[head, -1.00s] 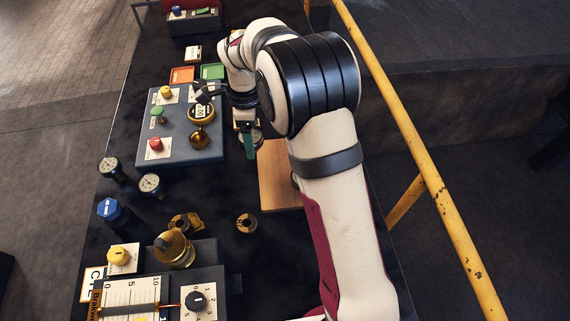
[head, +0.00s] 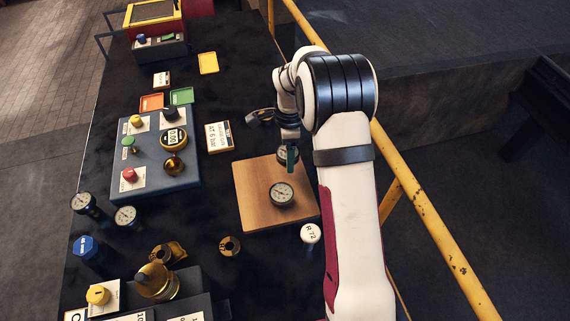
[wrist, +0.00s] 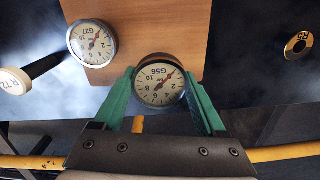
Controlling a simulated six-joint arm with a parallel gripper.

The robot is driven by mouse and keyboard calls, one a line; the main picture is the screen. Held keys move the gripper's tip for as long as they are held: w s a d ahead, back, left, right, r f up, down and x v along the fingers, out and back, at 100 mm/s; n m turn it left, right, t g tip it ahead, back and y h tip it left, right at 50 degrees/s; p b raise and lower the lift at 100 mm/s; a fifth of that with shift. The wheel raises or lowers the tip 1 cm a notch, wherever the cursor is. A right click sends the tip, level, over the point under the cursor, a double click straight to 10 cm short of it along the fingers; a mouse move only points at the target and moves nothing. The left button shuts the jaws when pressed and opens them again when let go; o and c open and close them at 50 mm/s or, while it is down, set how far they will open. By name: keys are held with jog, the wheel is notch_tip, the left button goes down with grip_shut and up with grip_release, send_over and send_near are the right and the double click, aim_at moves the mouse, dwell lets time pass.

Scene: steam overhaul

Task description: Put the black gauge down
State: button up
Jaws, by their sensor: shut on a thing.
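The black gauge, marked G56 (wrist: 159,80), has a white dial and a dark rim. My gripper (wrist: 162,92) is shut on it, with a green finger on each side. In the head view my gripper (head: 288,160) is at the far right part of a wooden board (head: 254,205), and the held gauge shows partly behind the fingers. I cannot tell whether the gauge touches the board.
A second gauge, marked G27 (wrist: 92,43), stands on the board (wrist: 180,22), close to the held one. A white-topped R72 piece (head: 311,233) stands beside the board. Two more gauges (head: 84,202) (head: 126,216) stand at left. A yellow rail (head: 420,205) runs along the right.

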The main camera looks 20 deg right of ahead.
jog(key=shift+w+a+f, duration=0.1)
jog(key=shift+a+f, duration=0.05)
jog(key=shift+f, duration=0.95)
jog(key=shift+w+a+f, duration=0.1)
jog(key=shift+a+f, duration=0.05)
jog(key=shift+f, duration=0.95)
jog(key=shift+f, duration=0.1)
jog(key=o, duration=1.5)
